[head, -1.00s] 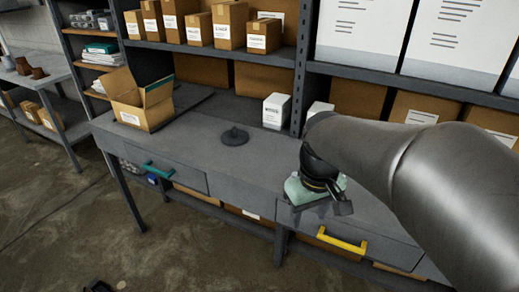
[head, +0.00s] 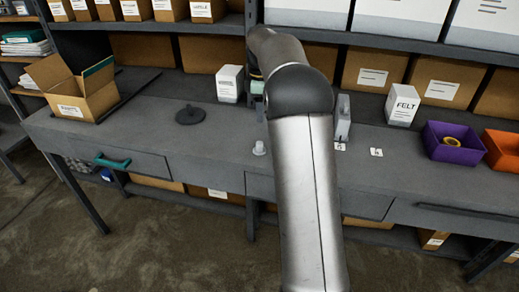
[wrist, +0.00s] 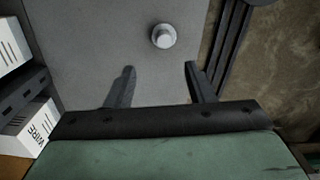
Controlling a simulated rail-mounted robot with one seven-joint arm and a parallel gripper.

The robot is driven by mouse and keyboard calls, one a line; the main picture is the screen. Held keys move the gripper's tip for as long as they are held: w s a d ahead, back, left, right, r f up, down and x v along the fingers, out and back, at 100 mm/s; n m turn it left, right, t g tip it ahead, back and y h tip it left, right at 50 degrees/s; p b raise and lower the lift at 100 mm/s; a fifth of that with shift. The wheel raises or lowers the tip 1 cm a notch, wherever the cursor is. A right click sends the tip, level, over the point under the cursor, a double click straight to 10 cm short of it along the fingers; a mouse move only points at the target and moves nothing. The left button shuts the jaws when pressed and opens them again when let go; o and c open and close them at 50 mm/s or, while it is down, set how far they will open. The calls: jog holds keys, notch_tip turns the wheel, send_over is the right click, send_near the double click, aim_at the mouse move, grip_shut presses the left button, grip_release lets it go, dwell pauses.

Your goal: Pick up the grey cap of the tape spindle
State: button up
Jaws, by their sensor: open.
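A small light grey cap (head: 259,149) stands on the grey bench near its front edge, left of my arm. In the wrist view the same cap (wrist: 163,36) is round with a wider flange and lies beyond my fingertips. My gripper (wrist: 159,68) is open and empty, its two dark fingers spread, with the cap ahead of the gap and not between them. In the head view my arm mostly hides the gripper. A dark grey disc with a short central peg (head: 190,115), seemingly the spindle base, lies farther left on the bench.
A white box (head: 230,83) stands behind the cap, and an open carton (head: 73,92) is at the left. Right of my arm are a grey upright piece (head: 343,117), numbered cards, a FELT box (head: 402,106), a purple bin (head: 453,154) with a yellow ring, and an orange bin (head: 503,148).

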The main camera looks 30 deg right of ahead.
send_over(260, 143)
jog(key=f, duration=0.6)
jog(key=shift+w+d+f, duration=0.15)
jog(key=shift+w+f, duration=0.1)
jog(key=shift+w, duration=0.05)
jog(key=shift+s+a+f+p, duration=0.15)
jog(key=shift+f+p, duration=0.3)
jog(key=shift+f, duration=0.9)
jog(key=shift+s+a+f+p, duration=0.15)
jog(key=shift+f+p, duration=0.3)
jog(key=shift+f, duration=0.9)
jog(key=shift+d, duration=0.1)
jog(key=c, duration=1.1)
